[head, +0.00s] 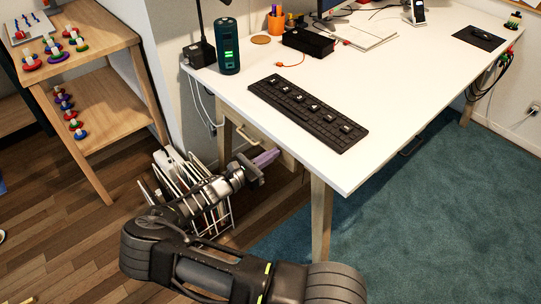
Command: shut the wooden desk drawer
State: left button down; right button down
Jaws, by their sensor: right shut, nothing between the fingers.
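The wooden desk drawer (238,124) is under the left end of the white desk (355,155), and its light wood shows below the tabletop edge. My right gripper (270,157) is at the drawer's front area, below the desk edge. Its fingers are shut with nothing between them. It looks close to the drawer, but I cannot tell whether it touches. The gripper and desktop hide part of the drawer, so how far it stands out is unclear. My left gripper is not in view.
A white wire rack (218,222) with papers stands on the floor beside my right forearm. A desk leg (321,215) is right of the gripper. A wooden shelf (100,60) stands at left. A keyboard (308,112) and a dark green cylinder (227,50) are on the desk.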

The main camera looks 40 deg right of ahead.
aim_at(283, 147)
jog(key=d, duration=0.4)
jog(key=shift+s+d+f, duration=0.1)
jog(key=shift+d, duration=0.2)
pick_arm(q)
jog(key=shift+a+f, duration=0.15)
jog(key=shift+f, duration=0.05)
pick_arm(e)
jog(key=shift+d+r, duration=0.1)
jog(key=shift+r, duration=0.15)
